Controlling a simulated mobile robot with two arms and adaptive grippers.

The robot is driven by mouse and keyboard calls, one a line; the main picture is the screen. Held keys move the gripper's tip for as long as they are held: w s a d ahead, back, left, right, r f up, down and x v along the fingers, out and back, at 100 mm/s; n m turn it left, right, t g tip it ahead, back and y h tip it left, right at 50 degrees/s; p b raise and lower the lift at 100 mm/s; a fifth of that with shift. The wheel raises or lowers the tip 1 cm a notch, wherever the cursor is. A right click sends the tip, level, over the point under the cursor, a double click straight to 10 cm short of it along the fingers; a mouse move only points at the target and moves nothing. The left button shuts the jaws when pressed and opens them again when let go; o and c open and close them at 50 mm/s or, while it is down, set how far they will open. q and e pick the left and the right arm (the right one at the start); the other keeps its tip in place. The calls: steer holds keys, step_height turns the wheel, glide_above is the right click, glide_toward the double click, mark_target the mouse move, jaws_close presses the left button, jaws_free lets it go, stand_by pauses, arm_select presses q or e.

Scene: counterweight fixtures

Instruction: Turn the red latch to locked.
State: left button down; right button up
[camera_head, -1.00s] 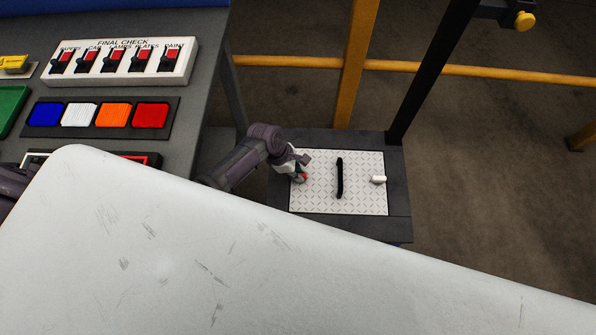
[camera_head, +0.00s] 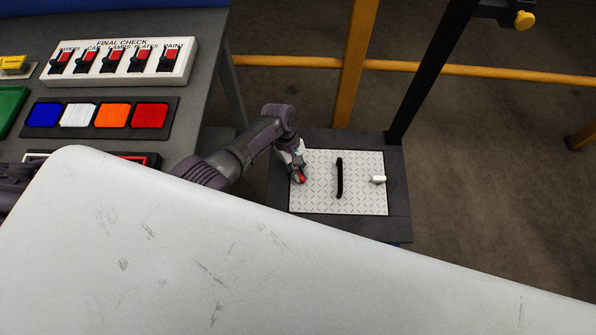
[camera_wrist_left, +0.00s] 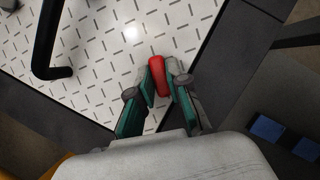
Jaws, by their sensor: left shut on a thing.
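The red latch (camera_head: 301,178) is at the left edge of a white tread-patterned plate (camera_head: 362,200). In the left wrist view the red latch (camera_wrist_left: 156,78) lies between the two fingers of my left gripper (camera_wrist_left: 162,88), which is shut on it. In the head view my left gripper (camera_head: 299,174) reaches down over the latch from the upper left and hides part of it. The latch's mount and any lock marking cannot be made out. My right gripper is not in view.
A black bar handle (camera_head: 340,178) stands mid-plate, with a small white peg (camera_head: 378,179) to its right. A large white surface (camera_head: 200,260) fills the foreground. A switch box (camera_head: 120,62) and coloured pads (camera_head: 98,115) are on the bench at upper left.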

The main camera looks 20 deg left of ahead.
arm_select(q)
steer(key=m+g+y+b, duration=0.1)
steer(key=m, duration=0.3)
steer(key=shift+w+d+m, duration=0.1)
steer(key=shift+m, duration=0.2)
steer(key=shift+m+g+y+b, duration=0.4)
steer(key=shift+m+y, duration=0.3)
steer(key=shift+m, duration=1)
steer(key=c, duration=1.1)
jaws_free()
steer(key=v, duration=1.2)
steer(key=shift+d, duration=0.1)
